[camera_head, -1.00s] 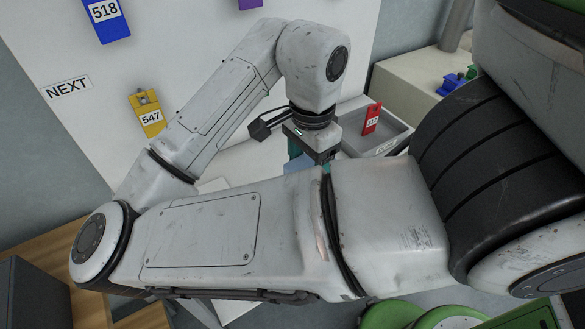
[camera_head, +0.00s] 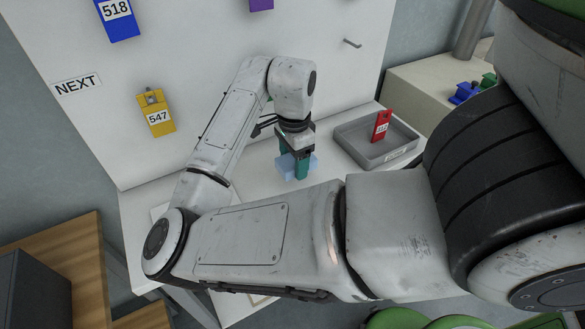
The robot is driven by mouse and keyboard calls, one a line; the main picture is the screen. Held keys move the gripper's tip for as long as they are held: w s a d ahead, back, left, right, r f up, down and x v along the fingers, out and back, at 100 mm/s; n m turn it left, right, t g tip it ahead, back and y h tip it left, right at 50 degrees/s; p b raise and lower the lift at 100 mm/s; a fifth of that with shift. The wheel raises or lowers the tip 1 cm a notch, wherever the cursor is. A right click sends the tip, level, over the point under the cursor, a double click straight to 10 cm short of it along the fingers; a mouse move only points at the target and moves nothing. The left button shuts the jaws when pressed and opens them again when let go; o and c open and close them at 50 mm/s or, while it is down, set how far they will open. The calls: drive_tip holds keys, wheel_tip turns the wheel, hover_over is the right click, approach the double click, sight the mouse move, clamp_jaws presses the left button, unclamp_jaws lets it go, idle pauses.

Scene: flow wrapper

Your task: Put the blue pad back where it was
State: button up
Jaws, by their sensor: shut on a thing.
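The light blue pad (camera_head: 284,164) is in my gripper (camera_head: 299,172), above or at the white worktop in front of the upright board. My gripper points down, with its teal fingers closed on the pad. Parts of the pad stick out on both sides of the fingers; its middle is hidden by them. I cannot tell whether the pad touches the worktop.
A grey tray (camera_head: 347,140) with a red tag (camera_head: 382,126) stands right of my gripper. The board carries a yellow tag 547 (camera_head: 157,120), a blue tag 518 (camera_head: 117,27), a purple tag (camera_head: 261,4) and an empty peg (camera_head: 352,43). Bare worktop (camera_head: 331,172) lies between gripper and tray.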

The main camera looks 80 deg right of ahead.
sight(292, 169)
drive_tip(key=shift+w+d+f, duration=0.2)
drive_tip(key=shift+d+f, duration=0.05)
drive_tip(key=shift+f, duration=1.7)
drive_tip(key=shift+f, duration=0.15)
drive_tip(key=o, duration=1)
wheel_tip(292, 169, up, 12)
drive_tip(key=shift+r+p, duration=0.2)
drive_tip(key=shift+p, duration=0.1)
